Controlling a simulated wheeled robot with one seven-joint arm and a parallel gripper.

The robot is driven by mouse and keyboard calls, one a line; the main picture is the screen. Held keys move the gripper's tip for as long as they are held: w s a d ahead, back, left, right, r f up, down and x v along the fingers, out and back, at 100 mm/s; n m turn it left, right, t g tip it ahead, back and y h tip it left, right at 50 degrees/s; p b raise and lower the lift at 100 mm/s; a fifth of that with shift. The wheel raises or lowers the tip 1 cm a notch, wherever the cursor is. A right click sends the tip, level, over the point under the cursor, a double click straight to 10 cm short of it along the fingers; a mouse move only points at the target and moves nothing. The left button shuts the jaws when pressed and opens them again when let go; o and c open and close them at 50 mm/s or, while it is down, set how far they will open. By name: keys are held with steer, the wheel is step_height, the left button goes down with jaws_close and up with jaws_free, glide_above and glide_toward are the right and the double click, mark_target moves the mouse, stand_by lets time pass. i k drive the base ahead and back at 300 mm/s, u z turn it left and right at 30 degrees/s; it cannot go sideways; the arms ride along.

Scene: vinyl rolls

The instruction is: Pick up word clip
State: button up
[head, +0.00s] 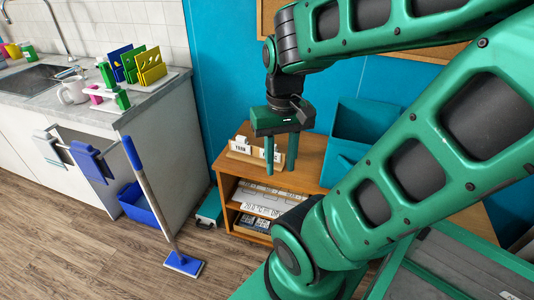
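Two small white cards with dark printed words stand in a light wooden holder on top of a low wooden cabinet. The left card (241,146) shows more clearly. The right card (263,154) is partly hidden behind a finger of my gripper. I cannot tell for sure which of them is the word clip. My gripper (280,170) points down over the cabinet top, at the right card. Its two green fingers are apart and nothing shows between them but the cabinet top and part of the card. I cannot tell if a finger touches the card.
The wooden cabinet (312,153) has shelves with printed sheets (262,200). A teal bin (365,122) stands on it at the right, close to my gripper. A blue mop (183,263) leans in front of the counter (150,95) at the left. A teal case (209,210) lies on the floor.

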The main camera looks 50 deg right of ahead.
mark_target(239, 145)
steer(key=z, duration=0.05)
steer(key=k, duration=0.7)
steer(key=z, duration=0.65)
steer(key=i, duration=1.05)
steer(key=z, duration=0.05)
